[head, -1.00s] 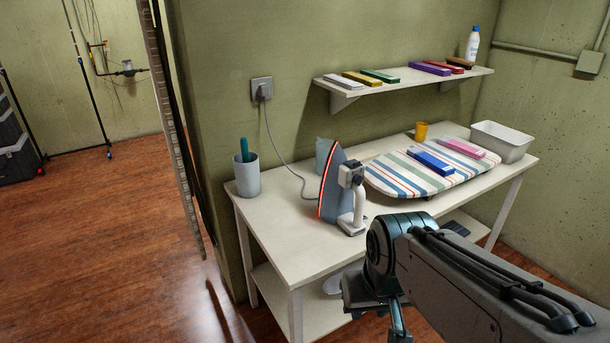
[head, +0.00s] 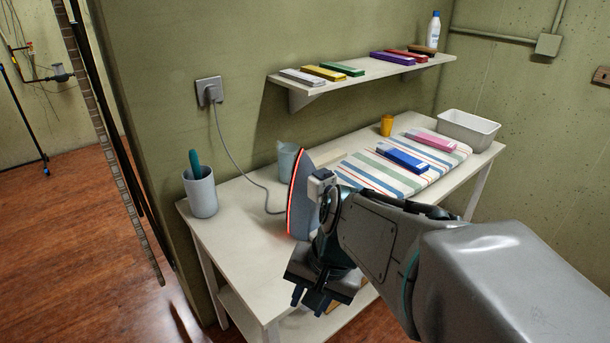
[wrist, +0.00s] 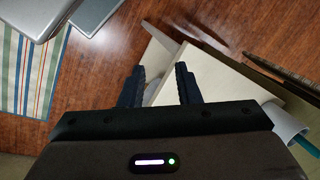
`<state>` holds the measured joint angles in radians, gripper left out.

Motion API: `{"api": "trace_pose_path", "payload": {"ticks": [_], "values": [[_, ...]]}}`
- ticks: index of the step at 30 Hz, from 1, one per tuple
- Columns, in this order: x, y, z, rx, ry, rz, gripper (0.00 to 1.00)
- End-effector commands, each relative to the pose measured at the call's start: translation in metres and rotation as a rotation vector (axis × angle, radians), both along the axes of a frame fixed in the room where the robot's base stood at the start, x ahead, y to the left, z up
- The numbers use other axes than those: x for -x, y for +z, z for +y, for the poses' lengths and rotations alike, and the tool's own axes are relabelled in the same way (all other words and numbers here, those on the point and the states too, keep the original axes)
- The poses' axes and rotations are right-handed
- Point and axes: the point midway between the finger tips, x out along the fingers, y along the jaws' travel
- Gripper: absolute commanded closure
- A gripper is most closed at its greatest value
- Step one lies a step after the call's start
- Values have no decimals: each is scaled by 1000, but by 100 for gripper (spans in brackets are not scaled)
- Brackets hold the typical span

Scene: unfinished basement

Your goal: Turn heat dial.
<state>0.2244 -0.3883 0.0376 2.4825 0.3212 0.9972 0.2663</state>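The iron (head: 299,195) stands upright on its heel on the white table, its sole edge glowing red. Its pale upper body and handle are partly hidden behind my arm. I cannot make out the heat dial clearly in the head view. My gripper (head: 311,298) hangs in front of the table's front edge, below and nearer than the iron, apart from it. In the wrist view my gripper (wrist: 160,82) has its two dark fingers spread with nothing between them. I cannot pick out the iron there.
The iron's cord (head: 232,150) runs to the wall socket (head: 209,91). A shelf (head: 310,88) hangs above.

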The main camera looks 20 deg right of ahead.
Motion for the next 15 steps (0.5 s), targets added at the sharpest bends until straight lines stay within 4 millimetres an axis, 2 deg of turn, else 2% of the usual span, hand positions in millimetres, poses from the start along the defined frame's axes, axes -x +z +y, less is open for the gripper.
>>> {"api": "trace_pose_path", "payload": {"ticks": [1,3,8,11,15], "values": [[-4,-14,-3,-90,-159,52,70],[-12,-20,-3,-227,-377,119,70],[-41,-24,-12,-565,-841,262,70],[-63,-22,-30,-798,-1104,345,70],[-94,-13,-73,-1160,-1421,444,70]]}}
